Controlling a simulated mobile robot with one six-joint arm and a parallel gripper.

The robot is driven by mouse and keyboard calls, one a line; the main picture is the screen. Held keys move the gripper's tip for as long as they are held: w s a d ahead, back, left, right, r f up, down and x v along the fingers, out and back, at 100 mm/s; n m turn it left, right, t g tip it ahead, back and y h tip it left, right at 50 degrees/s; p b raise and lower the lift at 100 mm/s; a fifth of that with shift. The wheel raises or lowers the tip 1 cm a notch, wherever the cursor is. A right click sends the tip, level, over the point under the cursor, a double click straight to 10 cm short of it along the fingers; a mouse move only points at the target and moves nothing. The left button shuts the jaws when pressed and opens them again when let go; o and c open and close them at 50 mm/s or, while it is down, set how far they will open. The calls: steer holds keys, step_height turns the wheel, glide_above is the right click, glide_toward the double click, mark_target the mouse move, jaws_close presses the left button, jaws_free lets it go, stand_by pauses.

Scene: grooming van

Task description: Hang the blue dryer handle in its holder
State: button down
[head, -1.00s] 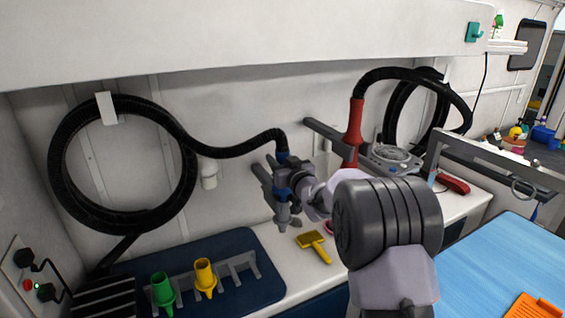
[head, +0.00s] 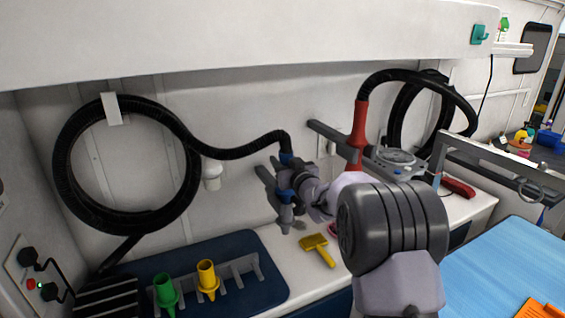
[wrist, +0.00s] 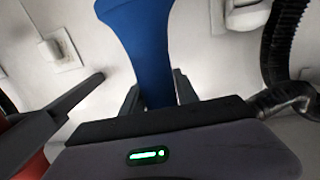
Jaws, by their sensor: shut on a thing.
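The blue dryer handle (head: 286,159) hangs upright at the end of a black hose, in front of the back wall. My gripper (head: 291,181) is shut on it, and the fingers hide part of its middle. In the wrist view the blue handle (wrist: 145,40) runs down between my gripper's fingers (wrist: 158,95). A grey wall holder (head: 266,175) shows just left of and behind the handle. I cannot tell whether the handle touches it or is seated in it. A grey nozzle (head: 286,214) shows below my gripper.
A red dryer handle (head: 358,130) stands at a second grey holder (head: 330,132) to the right. A coiled black hose (head: 70,180) hangs at left. Below are green (head: 165,291) and yellow nozzles (head: 207,277), a yellow brush (head: 318,248) and a blue table (head: 500,265).

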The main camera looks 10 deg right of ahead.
stand_by(0.4)
steer(key=shift+f+b, duration=0.6)
steer(key=shift+b, duration=0.2)
steer(key=shift+c, duration=1)
jaws_free()
